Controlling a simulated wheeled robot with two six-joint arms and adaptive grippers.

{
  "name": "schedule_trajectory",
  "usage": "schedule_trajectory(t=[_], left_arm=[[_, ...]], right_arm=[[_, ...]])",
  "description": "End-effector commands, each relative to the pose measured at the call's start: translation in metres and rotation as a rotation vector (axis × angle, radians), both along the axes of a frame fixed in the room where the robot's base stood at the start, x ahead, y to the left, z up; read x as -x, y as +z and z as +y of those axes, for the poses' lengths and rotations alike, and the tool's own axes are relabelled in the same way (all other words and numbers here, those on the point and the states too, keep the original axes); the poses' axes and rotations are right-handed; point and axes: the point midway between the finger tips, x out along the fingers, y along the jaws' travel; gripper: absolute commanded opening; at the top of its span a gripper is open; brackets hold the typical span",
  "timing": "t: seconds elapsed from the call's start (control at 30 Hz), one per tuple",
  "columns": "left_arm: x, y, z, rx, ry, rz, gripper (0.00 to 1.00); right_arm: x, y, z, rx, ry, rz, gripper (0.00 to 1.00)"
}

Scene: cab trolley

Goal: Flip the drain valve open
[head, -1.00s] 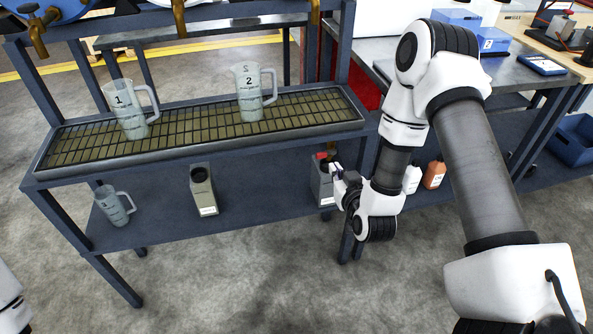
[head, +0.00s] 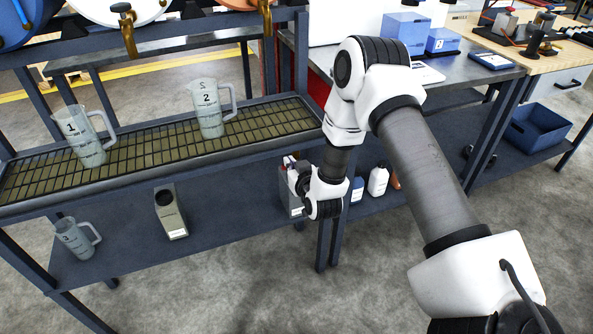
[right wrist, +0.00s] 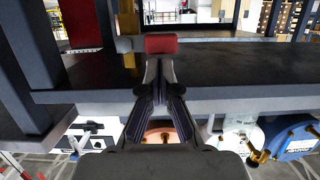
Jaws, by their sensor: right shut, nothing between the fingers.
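In the right wrist view, a red valve handle (right wrist: 161,43) on a grey stem lies across the picture just beyond my fingertips. I cannot tell whether the fingers touch it. My right gripper (right wrist: 160,66) is shut with nothing between its fingers. In the head view, my right gripper (head: 290,163) is under the right end of the drip-tray rack, by a grey container on the lower shelf. The arm and wrist hide much of that spot, and I cannot make out the handle clearly there. My left gripper is out of view.
Measuring jugs 1 (head: 84,138) and 2 (head: 209,109) stand on the drip grating (head: 150,140). Jug 3 (head: 76,238) and a grey container (head: 170,214) are on the lower shelf (head: 225,205). Brass taps hang above.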

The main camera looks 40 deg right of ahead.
Motion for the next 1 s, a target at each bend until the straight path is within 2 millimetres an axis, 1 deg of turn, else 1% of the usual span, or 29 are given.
schedule_trajectory(t=[0.13,0.5,1.0], left_arm=[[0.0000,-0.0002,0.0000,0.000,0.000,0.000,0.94],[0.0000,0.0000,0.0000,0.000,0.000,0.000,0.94],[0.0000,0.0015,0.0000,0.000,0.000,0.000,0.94]], right_arm=[[-0.0065,-0.0017,-0.0015,0.000,0.000,0.000,0.00],[-0.0064,-0.0016,-0.0013,0.005,0.000,0.001,0.00],[-0.0067,-0.0044,0.0010,0.077,-0.001,0.019,0.00]])
